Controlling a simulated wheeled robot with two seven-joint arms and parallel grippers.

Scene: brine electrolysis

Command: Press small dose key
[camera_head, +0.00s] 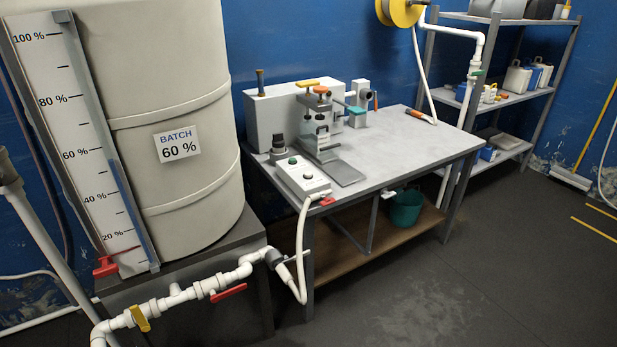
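A pale control box (303,179) lies on the front left part of the grey workbench (405,150). Its top carries a dark green button near the back and another small button near the front. Their labels are too small to read, so I cannot tell which is the small dose key. A white hose runs from the box's front end down to the pipework. Neither of my grippers is in view.
A large beige tank (180,100) marked "BATCH 60 %" stands at left, with a percent gauge (75,130) beside it. White pipes (190,290) with a red and a yellow handle run below. A metal apparatus (318,125) stands behind the box. The bench's right half is mostly clear.

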